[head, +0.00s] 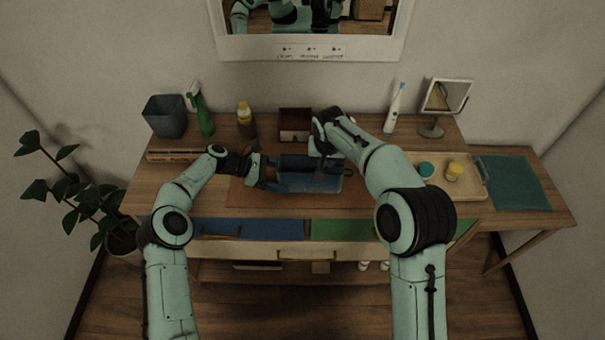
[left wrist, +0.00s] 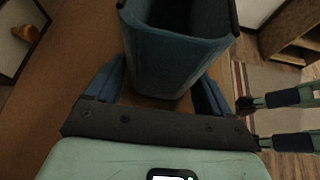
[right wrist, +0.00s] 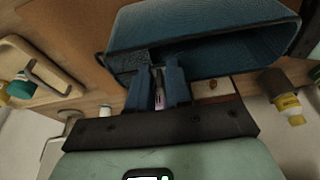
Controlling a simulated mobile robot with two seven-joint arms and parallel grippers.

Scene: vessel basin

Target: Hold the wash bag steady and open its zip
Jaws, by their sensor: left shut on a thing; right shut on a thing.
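The blue wash bag (head: 308,182) lies on the brown mat in the middle of the table. Its top gapes, with a dark inside in the right wrist view (right wrist: 225,62). My left gripper (head: 262,173) is at the bag's left end; in the left wrist view its fingers (left wrist: 157,82) are on both sides of the bag, shut on it. My right gripper (head: 318,152) is at the bag's back edge. In the right wrist view its fingers (right wrist: 160,80) are close together at one corner of the opening, shut on the zip pull, which the fingertips mostly hide.
Behind the bag stand a dark red box (head: 295,122), a yellow-capped bottle (head: 246,118) and a green spray bottle (head: 202,112). A toothbrush (head: 394,108) and mirror (head: 445,98) stand at back right. A tray (head: 472,188) with jars lies right of my right arm.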

